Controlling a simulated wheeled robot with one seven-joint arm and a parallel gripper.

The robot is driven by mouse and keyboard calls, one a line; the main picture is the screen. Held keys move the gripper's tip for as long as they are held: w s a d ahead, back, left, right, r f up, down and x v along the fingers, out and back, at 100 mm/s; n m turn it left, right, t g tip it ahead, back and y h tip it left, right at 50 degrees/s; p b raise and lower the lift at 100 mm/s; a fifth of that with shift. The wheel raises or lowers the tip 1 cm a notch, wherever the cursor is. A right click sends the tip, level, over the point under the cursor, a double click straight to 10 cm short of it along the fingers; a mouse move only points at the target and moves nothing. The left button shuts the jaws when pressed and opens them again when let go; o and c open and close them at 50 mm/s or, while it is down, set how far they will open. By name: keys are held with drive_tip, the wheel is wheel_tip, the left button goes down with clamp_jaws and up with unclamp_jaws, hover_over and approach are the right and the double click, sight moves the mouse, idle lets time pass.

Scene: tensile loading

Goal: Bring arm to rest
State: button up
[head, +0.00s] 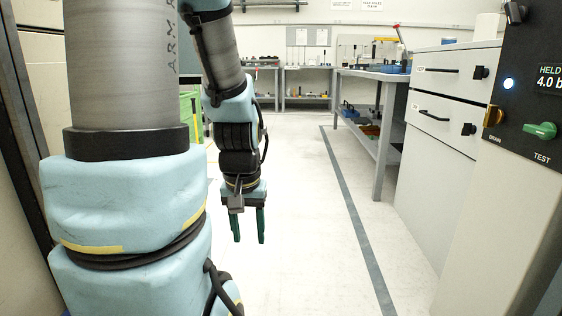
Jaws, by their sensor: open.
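My arm fills the left side of the head view, with its thick light-blue and grey links close to the camera. Its far end hangs down just left of the middle. My gripper (249,240) points at the floor with two green fingers apart and nothing between them. It hangs in free air over the pale floor, clear of the furniture.
A machine panel (520,90) with a green knob and a "HELD" display stands at the right, beside white drawers (441,115). A green crate (190,112) shows behind my arm. The floor aisle (300,200) is clear.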

wheel_tip(320, 180, up, 37)
drive_tip(key=p, duration=3.4)
drive_tip(key=shift+f, duration=0.15)
